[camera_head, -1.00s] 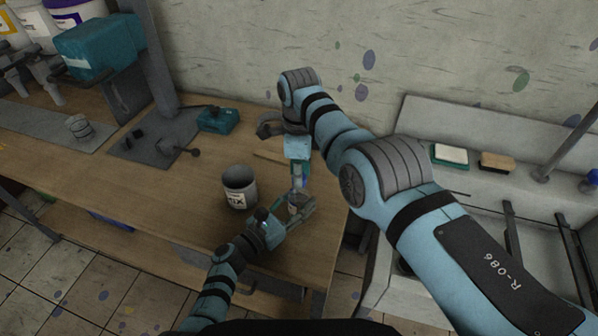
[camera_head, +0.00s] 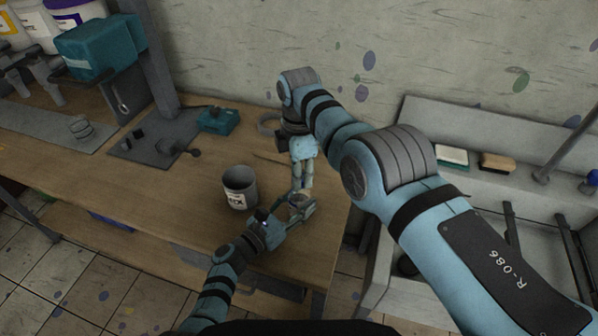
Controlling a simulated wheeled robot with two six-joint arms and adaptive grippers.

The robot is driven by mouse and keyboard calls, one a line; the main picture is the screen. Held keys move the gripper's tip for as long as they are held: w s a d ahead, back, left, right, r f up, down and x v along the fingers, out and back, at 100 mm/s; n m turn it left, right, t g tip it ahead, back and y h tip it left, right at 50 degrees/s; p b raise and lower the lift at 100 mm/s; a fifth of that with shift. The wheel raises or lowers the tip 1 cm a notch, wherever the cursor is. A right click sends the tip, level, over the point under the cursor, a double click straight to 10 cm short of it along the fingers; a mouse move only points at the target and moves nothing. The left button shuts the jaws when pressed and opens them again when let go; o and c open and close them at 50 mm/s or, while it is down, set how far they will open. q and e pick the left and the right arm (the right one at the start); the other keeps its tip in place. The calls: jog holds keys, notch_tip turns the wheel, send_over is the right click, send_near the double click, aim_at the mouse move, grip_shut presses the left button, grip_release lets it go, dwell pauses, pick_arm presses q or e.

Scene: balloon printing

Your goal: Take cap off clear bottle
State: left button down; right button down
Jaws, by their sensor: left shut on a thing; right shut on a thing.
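My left gripper (camera_head: 299,206) comes in from the lower left and is shut around the clear bottle (camera_head: 299,198) near the right end of the wooden table. The bottle is small here and mostly hidden by the fingers. My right gripper (camera_head: 303,186) points down from above, directly over the left one, and is shut at the bottle's top. The cap is hidden between its fingertips. I cannot tell whether the cap is on the bottle or apart from it.
A grey mixing cup (camera_head: 240,188) stands left of the grippers. A teal box (camera_head: 217,120) and a dark plate (camera_head: 150,140) lie farther back on the wooden table (camera_head: 120,195). A sink with brushes (camera_head: 497,162) is at the right. The table's left front is clear.

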pick_arm(q)
jog(key=shift+f, duration=0.15)
pick_arm(e)
jog(key=shift+r, duration=0.1)
dwell(0.3)
jog(key=shift+r, duration=0.95)
jog(key=shift+r, duration=2.05)
pick_arm(q)
jog(key=c, duration=0.8)
grip_release()
pick_arm(e)
jog(key=shift+w, duration=0.15)
